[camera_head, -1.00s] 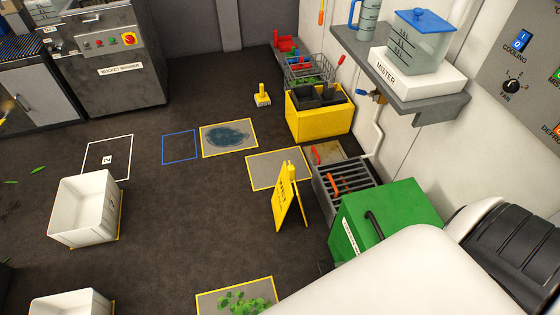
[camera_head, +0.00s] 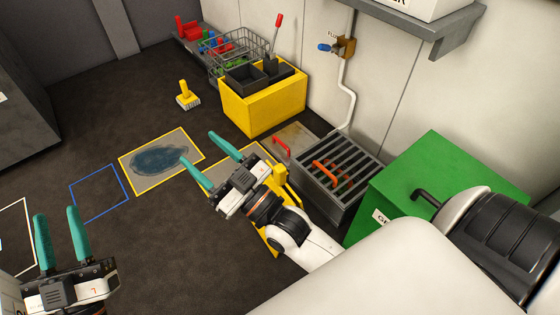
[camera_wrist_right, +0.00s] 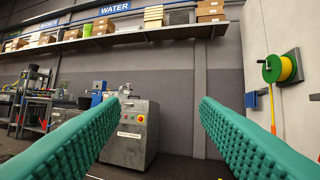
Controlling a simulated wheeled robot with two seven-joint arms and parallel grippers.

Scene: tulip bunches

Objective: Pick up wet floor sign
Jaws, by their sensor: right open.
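The yellow wet floor sign (camera_head: 281,175) stands on the dark floor in front of the grated grey box in the head view. My right wrist and forearm hide most of it; its top and a lower yellow edge show. My right gripper (camera_head: 197,147) is open and empty, reaching past the sign to its upper left. In the right wrist view its two teal fingers (camera_wrist_right: 160,107) are wide apart with nothing between them, and the sign is not seen there. My left gripper (camera_head: 56,214) is open and empty at the lower left, far from the sign.
A grey grated box (camera_head: 338,182) and a green box (camera_head: 440,185) stand to the right along the wall. A yellow bin (camera_head: 262,108) and a yellow brush (camera_head: 187,95) are further back. A yellow-framed wet patch (camera_head: 162,160) lies left of my right gripper. Open floor lies between the grippers.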

